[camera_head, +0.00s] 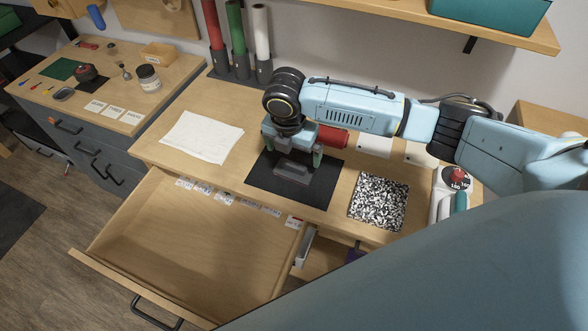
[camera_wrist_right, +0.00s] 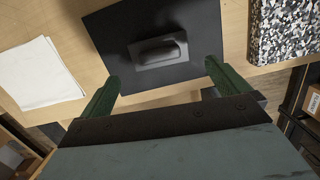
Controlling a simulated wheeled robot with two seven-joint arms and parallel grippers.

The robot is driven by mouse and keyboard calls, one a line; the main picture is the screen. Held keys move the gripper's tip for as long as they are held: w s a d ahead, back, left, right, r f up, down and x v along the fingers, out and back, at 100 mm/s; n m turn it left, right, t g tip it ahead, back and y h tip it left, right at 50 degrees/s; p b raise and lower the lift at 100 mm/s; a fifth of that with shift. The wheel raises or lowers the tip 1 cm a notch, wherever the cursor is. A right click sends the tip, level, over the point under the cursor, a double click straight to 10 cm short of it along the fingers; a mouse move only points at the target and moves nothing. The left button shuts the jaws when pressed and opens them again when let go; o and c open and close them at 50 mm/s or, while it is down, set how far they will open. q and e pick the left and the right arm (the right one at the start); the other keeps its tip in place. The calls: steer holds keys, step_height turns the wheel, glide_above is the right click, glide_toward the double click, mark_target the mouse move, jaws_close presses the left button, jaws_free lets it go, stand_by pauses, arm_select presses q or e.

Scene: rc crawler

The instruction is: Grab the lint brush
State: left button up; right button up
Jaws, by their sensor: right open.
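The lint brush appears to be the dark grey block with a raised grip (camera_head: 292,171), lying on a black mat (camera_head: 262,188) on the wooden table. It also shows in the right wrist view (camera_wrist_right: 158,51), in front of my fingertips. My right gripper (camera_head: 292,150) hangs just above and behind it in the head view, fingers pointing down. In the right wrist view its two green fingers (camera_wrist_right: 160,80) are spread wide with nothing between them. The brush looks apart from both fingers. My left gripper is not in view.
A white cloth (camera_head: 201,137) lies left of the mat, and a speckled black-and-white slab (camera_head: 378,201) lies right. An open drawer (camera_head: 180,245) juts out in front. A red-knobbed device (camera_head: 455,185) stands at right. Upright rolls (camera_head: 237,40) stand behind; a shelf (camera_head: 480,22) overhangs.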

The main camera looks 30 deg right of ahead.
mark_target(294, 164)
steer(key=shift+w+d+f, duration=0.15)
steer(key=shift+f, duration=1.05)
steer(key=shift+w+d+f, duration=0.1)
steer(key=shift+d+f, duration=0.05)
steer(key=shift+f, duration=1)
steer(key=shift+w+d+f, duration=0.15)
steer(key=shift+f, duration=1.05)
steer(key=c, duration=0.6)
